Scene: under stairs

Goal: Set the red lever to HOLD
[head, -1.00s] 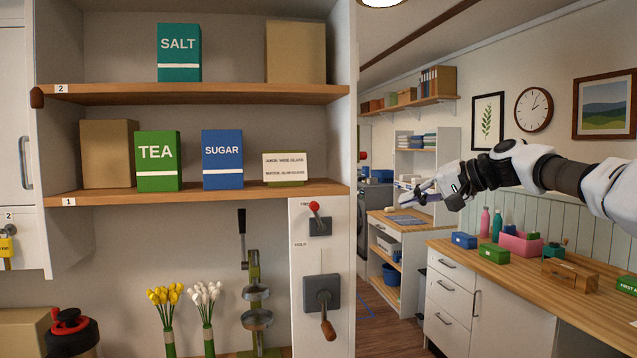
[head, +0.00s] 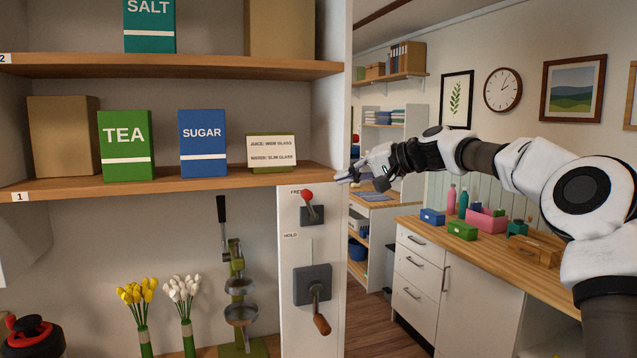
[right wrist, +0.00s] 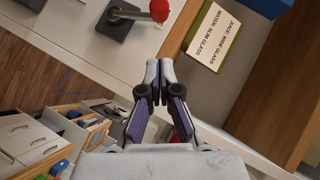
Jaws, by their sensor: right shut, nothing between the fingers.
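The red lever (head: 307,196) sits on a grey square base near the top of a white panel (head: 293,262). Its red knob points up and slightly left, close to the upper label (head: 297,192), which reads like FREE. The HOLD label (head: 290,236) is below the lever. My right gripper (head: 345,178) is shut and empty, at the panel's right edge, right of and slightly above the knob. In the right wrist view, the shut fingertips (right wrist: 160,66) are apart from the red knob (right wrist: 159,10), which is at the top edge. My left gripper is out of view.
A larger crank with a brown handle (head: 321,324) is on the panel below. A shelf (head: 200,184) with boxes and a small glass-label card (head: 271,150) is above left. A green press (head: 236,285) stands left of the panel. A wooden counter (head: 480,252) is at right.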

